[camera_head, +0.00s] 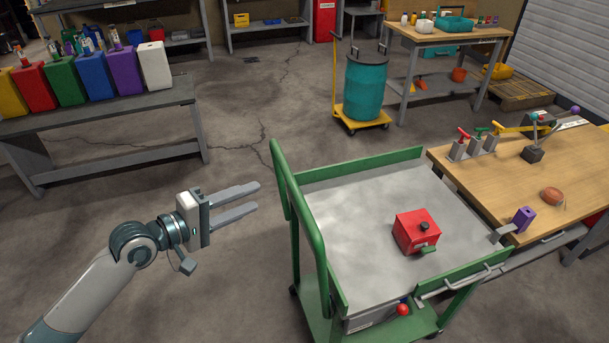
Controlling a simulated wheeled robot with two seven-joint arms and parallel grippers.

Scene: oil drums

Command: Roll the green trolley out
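The green trolley (310,172) stands in the middle right, with a grey top, low green side rails and a tall green push handle (293,200) on its left side. My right gripper is out of view.
A wooden workbench (590,165) adjoins the trolley's right side, with a purple block (523,218) at its edge. A teal drum (364,88) stands on a yellow dolly (362,121) behind. A bench (100,105) with coloured cans is at left. Floor left of the trolley is clear.

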